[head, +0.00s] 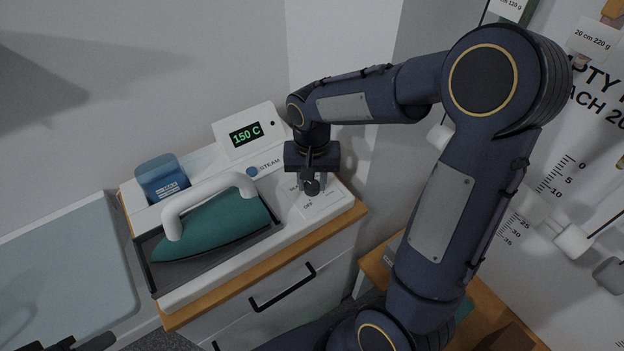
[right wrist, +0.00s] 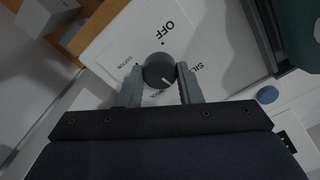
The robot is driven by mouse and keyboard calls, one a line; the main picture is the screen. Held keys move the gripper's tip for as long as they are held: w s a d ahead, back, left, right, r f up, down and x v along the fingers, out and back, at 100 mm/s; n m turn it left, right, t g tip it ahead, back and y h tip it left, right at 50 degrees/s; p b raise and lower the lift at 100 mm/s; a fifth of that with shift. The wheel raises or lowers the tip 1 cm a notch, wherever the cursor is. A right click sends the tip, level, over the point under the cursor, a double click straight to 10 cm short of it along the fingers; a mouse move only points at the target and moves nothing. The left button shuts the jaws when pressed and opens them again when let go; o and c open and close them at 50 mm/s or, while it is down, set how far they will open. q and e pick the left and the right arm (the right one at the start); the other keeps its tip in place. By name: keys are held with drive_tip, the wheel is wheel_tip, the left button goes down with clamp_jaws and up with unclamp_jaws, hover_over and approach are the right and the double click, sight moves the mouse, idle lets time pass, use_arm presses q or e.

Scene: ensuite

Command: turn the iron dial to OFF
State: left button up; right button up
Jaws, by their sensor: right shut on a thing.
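The iron dial (right wrist: 158,71) is a round dark knob on a white panel, ringed by the labels OFF, SILK, WOOL and COTTON. Its pale pointer mark faces the lower right in the right wrist view, near the WOOL and SILK side and away from OFF. My right gripper (right wrist: 159,78) is shut on the dial, one grey finger on each side. In the head view the right gripper (head: 312,182) points down over the dial (head: 311,188). A dark part of my left gripper (head: 75,343) shows at the lower left edge; its jaws cannot be made out.
The teal iron (head: 215,228) with a white handle rests in a dark tray left of the dial. A display (head: 246,134) reads 150 C. A blue tank (head: 162,178) and a blue STEAM button (head: 252,171) are nearby. A drawer cabinet (head: 285,300) is below.

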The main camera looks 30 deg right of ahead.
drive_tip(key=n, duration=1.2)
drive_tip(key=shift+r+n+p, duration=0.1)
drive_tip(key=shift+n+p, duration=0.2)
drive_tip(key=shift+p, duration=0.05)
drive_tip(key=n+p, duration=0.1)
drive_tip(key=n, duration=0.5)
drive_tip(key=n+p, duration=0.1)
drive_tip(key=n, duration=0.5)
drive_tip(key=shift+p, duration=0.35)
drive_tip(key=o, duration=1)
